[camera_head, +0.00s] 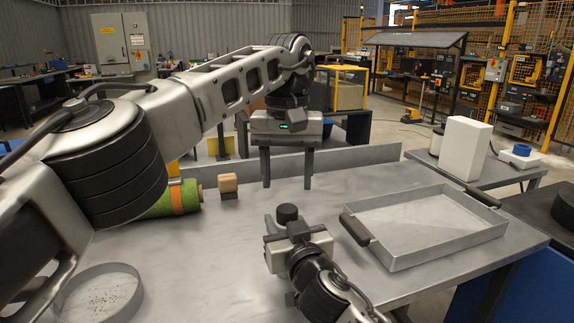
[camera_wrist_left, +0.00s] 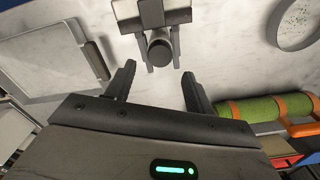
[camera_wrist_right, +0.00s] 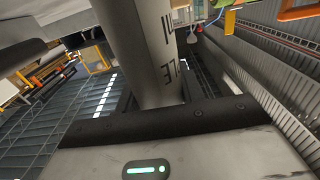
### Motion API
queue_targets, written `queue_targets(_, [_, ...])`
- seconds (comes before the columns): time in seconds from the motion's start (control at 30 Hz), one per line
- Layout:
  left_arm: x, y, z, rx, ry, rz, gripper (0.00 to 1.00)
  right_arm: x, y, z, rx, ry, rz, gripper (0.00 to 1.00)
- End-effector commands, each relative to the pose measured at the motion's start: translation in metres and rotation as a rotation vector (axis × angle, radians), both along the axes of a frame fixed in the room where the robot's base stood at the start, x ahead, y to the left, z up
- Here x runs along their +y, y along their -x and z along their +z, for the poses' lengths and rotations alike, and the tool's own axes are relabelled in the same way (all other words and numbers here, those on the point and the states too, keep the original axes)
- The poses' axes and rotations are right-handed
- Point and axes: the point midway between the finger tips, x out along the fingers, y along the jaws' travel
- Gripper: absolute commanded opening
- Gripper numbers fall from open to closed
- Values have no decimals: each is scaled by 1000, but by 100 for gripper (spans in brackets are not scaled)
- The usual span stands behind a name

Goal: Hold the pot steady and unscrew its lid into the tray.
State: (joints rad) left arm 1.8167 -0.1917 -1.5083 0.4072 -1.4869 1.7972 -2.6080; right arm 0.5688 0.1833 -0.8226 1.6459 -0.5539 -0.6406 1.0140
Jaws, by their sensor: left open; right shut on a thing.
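The pot shows in the right wrist view as a grey cylinder (camera_wrist_right: 150,50) with dark lettering. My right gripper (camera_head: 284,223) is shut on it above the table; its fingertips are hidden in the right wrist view. The dark round lid (camera_head: 287,212) is on top, and it also shows in the left wrist view (camera_wrist_left: 159,51). My left gripper (camera_head: 287,172) is open and empty, fingers pointing down, above and beyond the lid in the head view. In the left wrist view, the lid is past its fingertips (camera_wrist_left: 159,76). The shallow metal tray (camera_head: 440,254) with black handles is empty, at the right.
A green turf roll (camera_head: 160,207) with orange bands and a small wooden block (camera_head: 228,182) are at the back left. A round sieve-like ring (camera_head: 137,293) is at the front left. A white box (camera_head: 465,149) stands on a side table. The table between ring and tray is mostly clear.

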Motion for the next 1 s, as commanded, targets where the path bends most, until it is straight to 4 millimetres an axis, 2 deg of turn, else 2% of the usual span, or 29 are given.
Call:
queue_targets(0.2, [1,0,-35,3,-1,2,54,0,0,-1,1,1,-1,0])
queue_targets(0.4, [1,0,-58,1,0,4,54,0,0,-1,1,0,0,0])
queue_targets(0.8, [0,0,-65,0,1,5,54,0,0,-1,1,0,0,0])
queue_targets(0.97, [0,0,-65,0,0,5,9,0,0,-1,1,0,0,0])
queue_targets(1.0, [0,0,-65,0,0,5,8,0,0,-1,1,0,0,0])
